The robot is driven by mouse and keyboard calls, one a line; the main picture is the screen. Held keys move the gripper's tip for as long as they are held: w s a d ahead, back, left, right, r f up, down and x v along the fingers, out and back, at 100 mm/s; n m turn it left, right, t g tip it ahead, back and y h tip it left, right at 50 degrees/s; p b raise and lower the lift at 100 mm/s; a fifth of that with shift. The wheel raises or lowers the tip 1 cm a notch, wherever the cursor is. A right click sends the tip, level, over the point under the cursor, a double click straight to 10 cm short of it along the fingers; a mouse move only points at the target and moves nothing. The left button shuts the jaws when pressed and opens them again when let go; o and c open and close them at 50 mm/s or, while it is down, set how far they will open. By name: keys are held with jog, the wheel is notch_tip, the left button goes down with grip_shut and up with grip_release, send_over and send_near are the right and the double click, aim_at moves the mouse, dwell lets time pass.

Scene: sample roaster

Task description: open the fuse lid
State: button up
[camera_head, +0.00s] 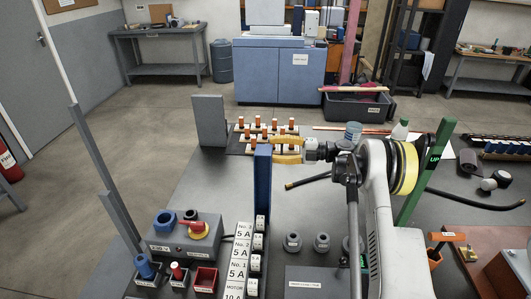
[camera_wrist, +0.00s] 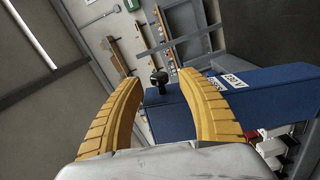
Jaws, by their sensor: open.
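The blue fuse lid (camera_head: 263,190) stands upright in the camera_head view, seen nearly edge-on, beside the row of white fuses (camera_head: 256,243). In the camera_wrist view the lid (camera_wrist: 245,94) carries a "FUSES 230 V" label, and a black knob (camera_wrist: 159,77) sticks out near its end. My gripper (camera_head: 273,151) is at the lid's upper end in the camera_head view. In the camera_wrist view its yellow fingers (camera_wrist: 160,79) are open, one on each side of the knob. I cannot tell whether a finger touches knob or lid.
A labelled strip (camera_head: 237,262) lies left of the fuses. A rack of orange-topped pieces (camera_head: 240,142) is behind the lid. Grey posts (camera_head: 105,175) rise at the bench's left.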

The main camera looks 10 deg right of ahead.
jog(key=shift+x, duration=1.4)
grip_shut()
jog(key=shift+r, duration=0.1)
